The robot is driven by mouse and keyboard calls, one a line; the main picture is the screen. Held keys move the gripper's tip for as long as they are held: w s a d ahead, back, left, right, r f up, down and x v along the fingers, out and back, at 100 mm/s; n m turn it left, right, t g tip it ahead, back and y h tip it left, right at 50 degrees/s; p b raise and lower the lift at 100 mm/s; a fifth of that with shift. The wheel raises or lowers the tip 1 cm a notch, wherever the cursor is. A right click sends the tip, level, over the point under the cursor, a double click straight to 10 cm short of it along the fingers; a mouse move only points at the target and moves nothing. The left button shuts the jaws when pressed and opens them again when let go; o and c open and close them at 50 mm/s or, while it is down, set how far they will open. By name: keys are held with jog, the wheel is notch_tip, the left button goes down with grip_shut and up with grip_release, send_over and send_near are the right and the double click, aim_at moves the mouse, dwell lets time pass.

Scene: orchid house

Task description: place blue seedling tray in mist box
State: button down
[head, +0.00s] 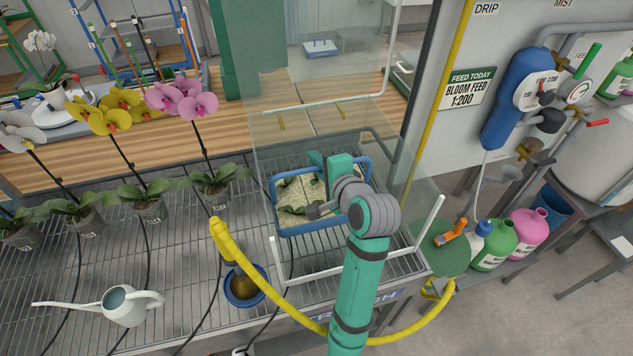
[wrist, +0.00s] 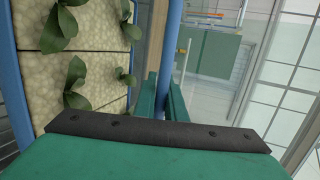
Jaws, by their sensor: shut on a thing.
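The blue seedling tray (head: 312,228) holds pale growing blocks with small green seedlings and looks about level. It appears within the outline of the clear-walled mist box (head: 281,262), whose lid (head: 315,104) stands raised at the back. I cannot tell whether the tray touches the box floor or hangs above it. My gripper (head: 328,168) is shut on the tray's blue rim. In the wrist view the rim (wrist: 171,60) passes between my two green fingers (wrist: 164,98), with seedlings (wrist: 75,82) to the left. My arm hides part of the tray's right side.
Potted orchids (head: 148,208) stand left of the box on the slatted bench (head: 190,270). A yellow hose (head: 275,290) loops across the bench front past a blue pot (head: 245,290). A white watering can (head: 125,304) is at front left. Bottles (head: 497,243) stand at the right.

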aim_at(317, 184)
jog(key=shift+f, duration=3.85)
jog(key=c, duration=1.8)
grip_release()
jog(key=shift+f, duration=0.1)
jog(key=v, duration=1.2)
